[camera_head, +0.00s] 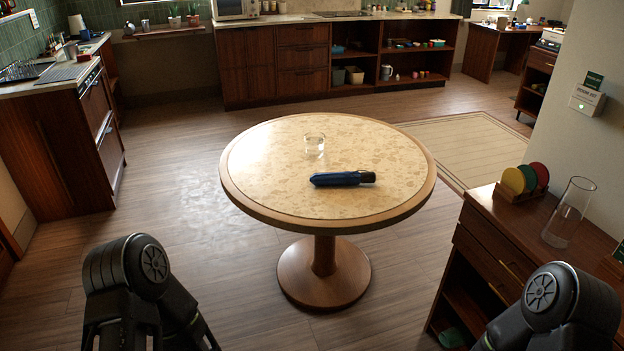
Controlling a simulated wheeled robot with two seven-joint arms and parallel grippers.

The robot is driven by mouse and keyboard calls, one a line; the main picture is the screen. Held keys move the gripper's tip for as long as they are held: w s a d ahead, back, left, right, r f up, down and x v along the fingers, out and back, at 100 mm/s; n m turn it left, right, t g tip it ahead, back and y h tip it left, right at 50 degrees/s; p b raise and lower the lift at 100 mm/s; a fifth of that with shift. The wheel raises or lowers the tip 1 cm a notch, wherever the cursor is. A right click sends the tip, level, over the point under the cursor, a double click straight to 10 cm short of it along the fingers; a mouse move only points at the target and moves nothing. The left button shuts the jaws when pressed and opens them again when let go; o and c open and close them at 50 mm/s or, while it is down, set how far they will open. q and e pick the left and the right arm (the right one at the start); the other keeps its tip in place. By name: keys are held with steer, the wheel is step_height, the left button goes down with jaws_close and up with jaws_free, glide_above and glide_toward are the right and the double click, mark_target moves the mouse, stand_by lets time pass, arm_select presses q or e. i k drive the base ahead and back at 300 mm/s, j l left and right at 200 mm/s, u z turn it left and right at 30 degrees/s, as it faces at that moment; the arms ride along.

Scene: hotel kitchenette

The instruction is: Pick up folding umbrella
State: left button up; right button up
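A dark blue folding umbrella (337,179) with a black end at its right lies on its side on the round table (260,207), on the near half of the top. Parts of my two arms show at the bottom left and bottom right, both well short of the table. Neither gripper can be made out in the head view. Nothing covers the umbrella.
A clear glass (315,144) stands behind the umbrella on the table. At right, a wooden cabinet (480,262) holds a tall glass vase (569,212) and a rack of coloured discs (522,180). The floor left of the table is clear.

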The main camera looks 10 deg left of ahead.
mark_target(346, 177)
steer(key=i+j+z, duration=0.1)
steer(key=z, duration=0.7)
steer(key=i+j+z, duration=0.15)
steer(key=j+z, duration=0.15)
steer(key=j, duration=0.2)
steer(key=i+j+z, duration=0.1)
steer(key=j+z, duration=0.2)
steer(key=j, duration=0.2)
steer(key=j+z, duration=0.25)
steer(key=j, duration=0.3)
steer(key=i+j, duration=0.1)
steer(key=j, duration=0.75)
steer(key=k+j+z, duration=0.2)
steer(key=i+l, duration=0.05)
steer(key=i, duration=0.05)
